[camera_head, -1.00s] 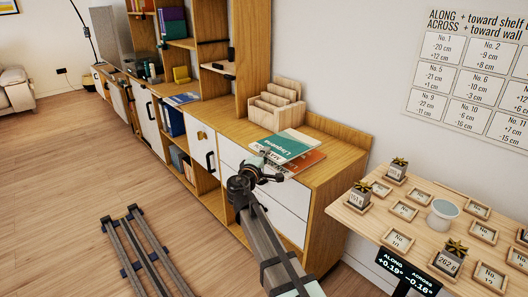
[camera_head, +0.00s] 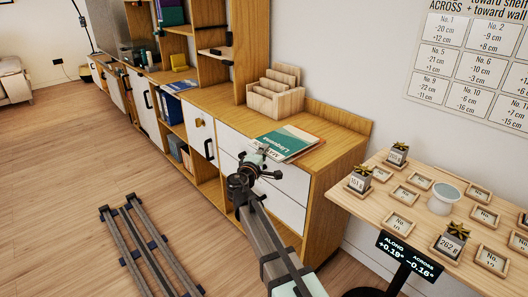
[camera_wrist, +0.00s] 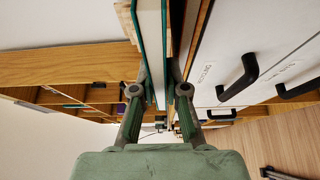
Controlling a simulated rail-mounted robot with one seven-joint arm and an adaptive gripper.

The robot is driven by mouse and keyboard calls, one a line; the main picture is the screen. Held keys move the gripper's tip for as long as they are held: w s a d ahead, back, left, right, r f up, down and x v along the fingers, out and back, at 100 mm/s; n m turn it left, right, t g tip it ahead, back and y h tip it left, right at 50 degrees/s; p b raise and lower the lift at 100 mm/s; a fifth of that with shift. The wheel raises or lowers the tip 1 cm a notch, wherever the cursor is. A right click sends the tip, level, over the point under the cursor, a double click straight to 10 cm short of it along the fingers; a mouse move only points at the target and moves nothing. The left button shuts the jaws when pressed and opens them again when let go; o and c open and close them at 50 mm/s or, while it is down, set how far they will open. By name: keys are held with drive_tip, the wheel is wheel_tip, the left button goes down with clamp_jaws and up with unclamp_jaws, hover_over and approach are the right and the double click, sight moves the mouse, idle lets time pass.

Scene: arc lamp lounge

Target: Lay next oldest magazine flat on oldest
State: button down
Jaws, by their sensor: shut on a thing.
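A teal magazine (camera_head: 287,142) with white lettering lies over the front right part of the wooden sideboard top. An orange-red magazine (camera_head: 313,148) shows only as a thin strip past its right edge. My gripper (camera_head: 262,157) is at the teal magazine's front edge. In the wrist view my gripper (camera_wrist: 158,92) is shut on the teal magazine (camera_wrist: 150,45), whose pale pages and teal cover edges show between the fingers. I cannot tell whether the teal magazine rests on the orange-red one or is just above it.
A wooden file holder (camera_head: 275,92) stands behind the magazines against the wall. The sideboard top (camera_head: 335,125) is bare to their right.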

drive_tip(key=shift+f+b, duration=0.45)
drive_tip(key=shift+b, duration=0.05)
drive_tip(key=c, duration=1.1)
unclamp_jaws()
